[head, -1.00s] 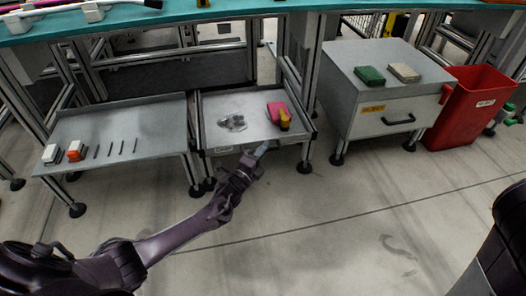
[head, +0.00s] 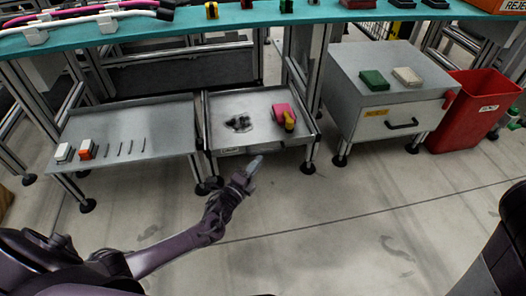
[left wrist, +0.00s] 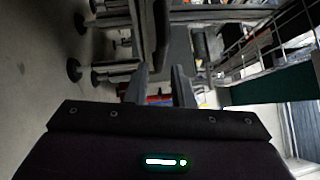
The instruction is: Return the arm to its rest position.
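My left arm comes in from the lower left of the head view. Its gripper (head: 254,165) is in front of and below the front edge of the middle tray, over the floor, with nothing seen in it. In the left wrist view the two fingers (left wrist: 160,88) stand apart with a gap between them, so it is open. A dark part of my own body shows at the right edge of the head view; my right gripper is not in view.
The middle tray (head: 222,143) holds a pink and yellow item (head: 284,116) and small dark parts (head: 239,124). Left is a grey shelf (head: 150,130); right are a drawer cabinet (head: 385,102) and red bin (head: 470,115). A teal bench (head: 230,18) runs behind. Floor in front is clear.

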